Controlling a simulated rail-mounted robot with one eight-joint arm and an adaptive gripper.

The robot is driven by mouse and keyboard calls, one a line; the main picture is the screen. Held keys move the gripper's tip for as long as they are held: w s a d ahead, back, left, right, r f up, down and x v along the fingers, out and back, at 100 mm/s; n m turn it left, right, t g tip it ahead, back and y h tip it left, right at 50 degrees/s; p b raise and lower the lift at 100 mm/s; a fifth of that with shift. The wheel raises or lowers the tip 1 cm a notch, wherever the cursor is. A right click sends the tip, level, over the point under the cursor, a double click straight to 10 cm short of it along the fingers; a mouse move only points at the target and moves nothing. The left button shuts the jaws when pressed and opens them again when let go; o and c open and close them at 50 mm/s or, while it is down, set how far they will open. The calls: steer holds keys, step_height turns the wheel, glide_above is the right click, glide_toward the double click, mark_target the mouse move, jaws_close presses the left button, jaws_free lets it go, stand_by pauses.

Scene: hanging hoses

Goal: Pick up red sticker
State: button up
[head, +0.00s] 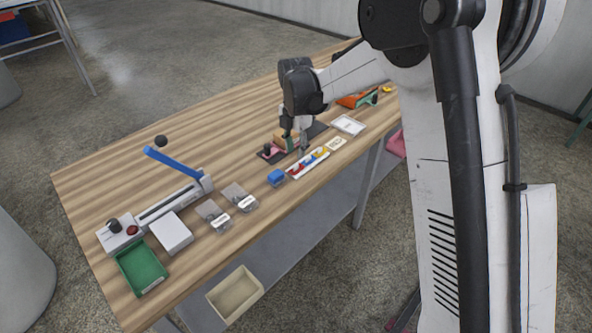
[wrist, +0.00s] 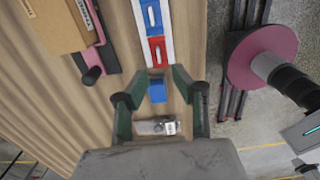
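A white tray (head: 307,163) of coloured stickers lies along the table's front edge, and it also shows in the wrist view (wrist: 139,14). In the wrist view the red sticker (wrist: 158,50) sits in the tray's end compartment, beside a blue one (wrist: 153,17). My gripper (wrist: 160,73) is open and empty, its fingertips apart just below the tray's red end in the picture. In the head view my gripper (head: 296,143) is above the table behind the tray; its fingertips are small there. I cannot tell the height above the tray.
A blue block (head: 277,177) stands beside the tray and shows between my fingers (wrist: 157,92). A dark-knobbed stamp (wrist: 92,75) and a brown box (wrist: 50,22) stand left of the tray. Grey clips (head: 240,198) lie farther left. The table edge is close.

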mark_target(296, 168)
steer(key=shift+w+d+f, duration=0.1)
steer(key=shift+f, duration=1.65)
steer(key=shift+w+f, duration=0.1)
steer(key=shift+f, duration=1.6)
jaws_close()
